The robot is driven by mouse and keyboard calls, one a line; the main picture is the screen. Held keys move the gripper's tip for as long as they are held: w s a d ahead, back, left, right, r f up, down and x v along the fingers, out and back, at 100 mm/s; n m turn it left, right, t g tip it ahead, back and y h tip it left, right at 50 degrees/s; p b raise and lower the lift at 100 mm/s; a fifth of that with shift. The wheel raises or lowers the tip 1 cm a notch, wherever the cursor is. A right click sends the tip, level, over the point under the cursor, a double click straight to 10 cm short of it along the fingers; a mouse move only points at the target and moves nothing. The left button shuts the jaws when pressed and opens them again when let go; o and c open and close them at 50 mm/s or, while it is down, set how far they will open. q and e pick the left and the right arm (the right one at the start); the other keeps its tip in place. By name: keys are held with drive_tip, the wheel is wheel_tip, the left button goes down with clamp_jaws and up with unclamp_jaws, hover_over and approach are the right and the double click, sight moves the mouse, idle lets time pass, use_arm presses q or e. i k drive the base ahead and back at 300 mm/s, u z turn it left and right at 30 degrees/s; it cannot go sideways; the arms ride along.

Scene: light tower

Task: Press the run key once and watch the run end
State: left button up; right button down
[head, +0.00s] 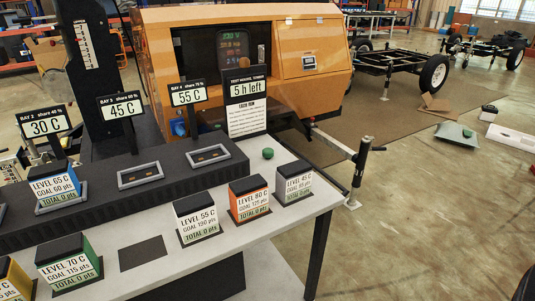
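A green round button (268,153), which looks like the run key, sits on the grey table (300,215) at its far right corner. Beside it, a sign (246,89) reads "5 h left" above a printed notice (247,118). Two other trays (139,175) (209,155) are without blocks. Neither gripper shows.
Blocks stand along the table front: yellow (14,282), green 70 C (69,262), white 55 C (197,218), orange 80 C (249,198) and 45 C (292,183). A dark square (142,252) lies bare between them. An orange machine (300,45) stands behind.

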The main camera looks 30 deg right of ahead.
sight(269, 153)
drive_tip(key=k, duration=0.5)
drive_tip(key=z, duration=1.85)
drive_tip(key=i, duration=1.2)
drive_tip(key=u, duration=2.3)
